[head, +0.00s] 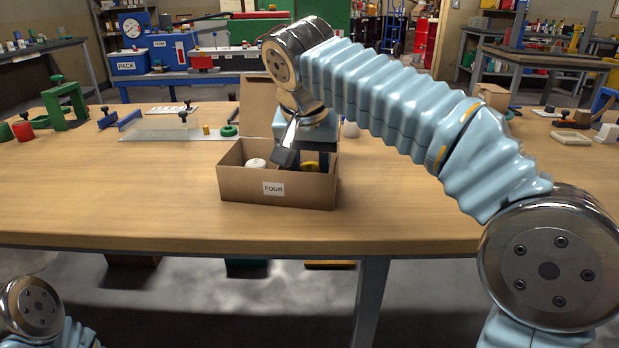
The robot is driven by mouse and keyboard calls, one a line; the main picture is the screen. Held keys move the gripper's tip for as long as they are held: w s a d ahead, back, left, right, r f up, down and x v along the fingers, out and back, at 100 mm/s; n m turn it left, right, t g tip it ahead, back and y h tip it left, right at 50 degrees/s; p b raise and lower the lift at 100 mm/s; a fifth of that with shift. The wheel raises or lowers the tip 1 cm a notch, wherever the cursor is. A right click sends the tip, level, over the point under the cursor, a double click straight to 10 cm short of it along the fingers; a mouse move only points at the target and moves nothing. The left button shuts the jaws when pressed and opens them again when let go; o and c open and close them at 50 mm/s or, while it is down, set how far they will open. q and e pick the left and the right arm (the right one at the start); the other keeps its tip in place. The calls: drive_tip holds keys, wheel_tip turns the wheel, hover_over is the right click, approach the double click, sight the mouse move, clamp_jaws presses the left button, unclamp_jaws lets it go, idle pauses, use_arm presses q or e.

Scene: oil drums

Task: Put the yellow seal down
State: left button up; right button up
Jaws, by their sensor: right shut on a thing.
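The yellow seal (311,166) shows inside the open cardboard box labelled FOUR (235,184), in its right part. My right gripper (301,160) reaches down into the box from above and is shut on the yellow seal. The box front wall and the gripper's own finger hide part of the seal, so I cannot tell whether it touches the box floor. My left gripper is out of view; only a piece of my left arm shows at the lower left.
A white round thing (256,163) lies in the left part of the box. The raised box flap (258,103) stands behind. A clear plate (165,128) with small parts and a green clamp stand (66,104) are to the left. The front table surface is clear.

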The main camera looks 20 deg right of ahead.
drive_tip(key=shift+f, duration=1.35)
drive_tip(key=shift+f, duration=0.15)
drive_tip(key=o, duration=0.7)
drive_tip(key=shift+o, duration=0.2)
drive_tip(key=shift+s+a+r, duration=0.1)
drive_tip(key=shift+r, duration=0.35)
drive_tip(key=p+v, duration=0.2)
drive_tip(key=v, duration=0.9)
drive_tip(key=shift+r, duration=0.2)
drive_tip(key=shift+s, duration=0.1)
